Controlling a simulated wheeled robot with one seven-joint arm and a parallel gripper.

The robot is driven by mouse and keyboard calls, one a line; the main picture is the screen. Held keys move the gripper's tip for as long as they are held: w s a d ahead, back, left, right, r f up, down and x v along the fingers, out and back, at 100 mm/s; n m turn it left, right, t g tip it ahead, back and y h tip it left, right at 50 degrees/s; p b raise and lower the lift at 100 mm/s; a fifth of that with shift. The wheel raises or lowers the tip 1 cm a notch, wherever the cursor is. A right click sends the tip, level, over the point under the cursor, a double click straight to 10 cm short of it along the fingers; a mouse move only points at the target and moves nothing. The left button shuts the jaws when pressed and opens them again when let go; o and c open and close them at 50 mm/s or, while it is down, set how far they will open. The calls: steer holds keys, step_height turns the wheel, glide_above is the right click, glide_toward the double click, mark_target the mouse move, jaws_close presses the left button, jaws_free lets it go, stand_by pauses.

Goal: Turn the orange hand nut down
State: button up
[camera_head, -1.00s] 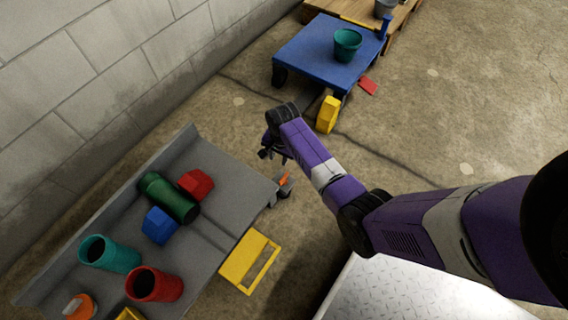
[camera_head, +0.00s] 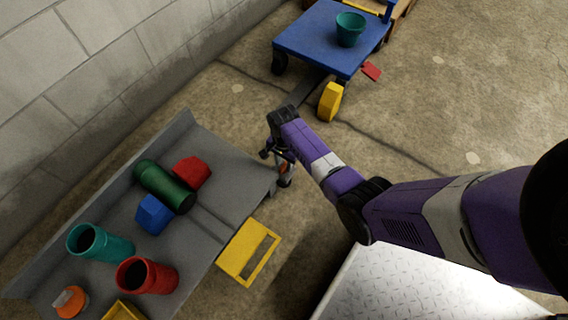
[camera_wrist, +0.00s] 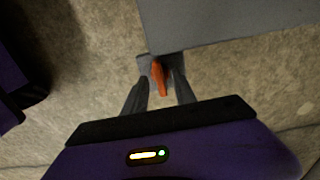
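The orange hand nut (camera_head: 284,168) is at the right end of the grey bench, on a small grey fitting at its edge. In the wrist view the orange nut (camera_wrist: 159,78) shows as a narrow upright shape between my fingers. My gripper (camera_wrist: 161,78) has its two grey fingers on either side of it, spread, with a thin gap seeming to show beside the nut. Contact cannot be made out. In the head view my gripper (camera_head: 277,156) is small, dark and partly hidden by my arm, close to the nut.
The grey bench (camera_head: 232,200) holds a green cylinder (camera_head: 164,186), red and blue blocks, teal and red cups, and an orange-topped item (camera_head: 70,301). A yellow frame (camera_head: 248,252) lies beside it. A blue cart (camera_head: 322,44) and yellow block (camera_head: 330,102) stand beyond on open floor.

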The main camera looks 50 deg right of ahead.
jaws_close()
steer(key=shift+r+m+p, duration=0.1)
steer(key=shift+m+p, duration=0.9)
steer(key=shift+m, duration=0.2)
steer(key=m+p, duration=0.1)
steer(key=m, duration=0.2)
steer(key=shift+m+p, duration=0.3)
steer(key=m+p, duration=0.1)
steer(key=m, duration=0.5)
steer(key=shift+p, duration=0.4)
steer(key=m, duration=0.5)
steer(key=shift+m+p, duration=0.35)
steer(key=shift+m, duration=0.05)
steer(key=shift+s, duration=0.1)
